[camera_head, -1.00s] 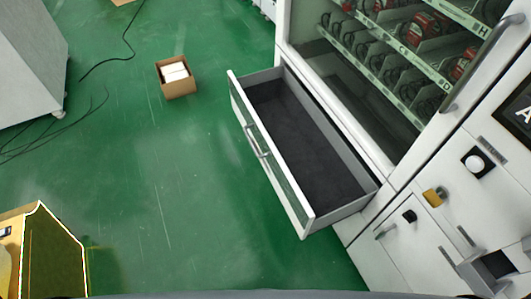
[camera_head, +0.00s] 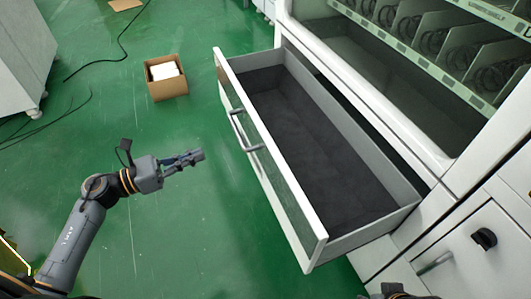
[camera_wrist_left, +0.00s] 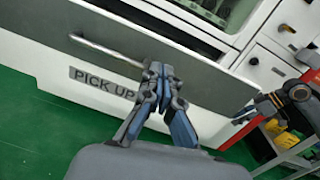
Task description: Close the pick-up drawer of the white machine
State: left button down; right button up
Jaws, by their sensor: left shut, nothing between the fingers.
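The pick-up drawer (camera_head: 262,168) of the white machine is pulled out, with an empty dark lining inside. Its front panel bears a grey bar handle (camera_head: 243,130), which also shows in the left wrist view (camera_wrist_left: 108,49). A "PICK UP" label (camera_wrist_left: 101,83) shows below the handle there. My left gripper (camera_head: 197,156) is shut and empty, left of the drawer front and apart from the handle in the head view. In the left wrist view its closed fingertips (camera_wrist_left: 158,70) point at the drawer front. My right gripper (camera_wrist_left: 242,117) shows small at the right; its jaws are unclear.
The white machine (camera_head: 440,165) stands at right, with shelves of coils behind glass. A cardboard box (camera_head: 167,90) with white contents sits on the green floor. Cables lie at left near a grey cabinet (camera_head: 25,60). Floor left of the drawer is mostly clear.

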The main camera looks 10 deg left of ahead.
pick_arm(q)
jog(key=d+m+g, duration=0.1)
jog(key=m, duration=0.1)
send_near(263, 138)
jog(key=x, duration=0.6)
jog(key=shift+w+d, duration=0.3)
jog(key=shift+d, duration=0.15)
pick_arm(e)
jog(key=shift+v, duration=0.8)
jog(key=shift+d, duration=0.15)
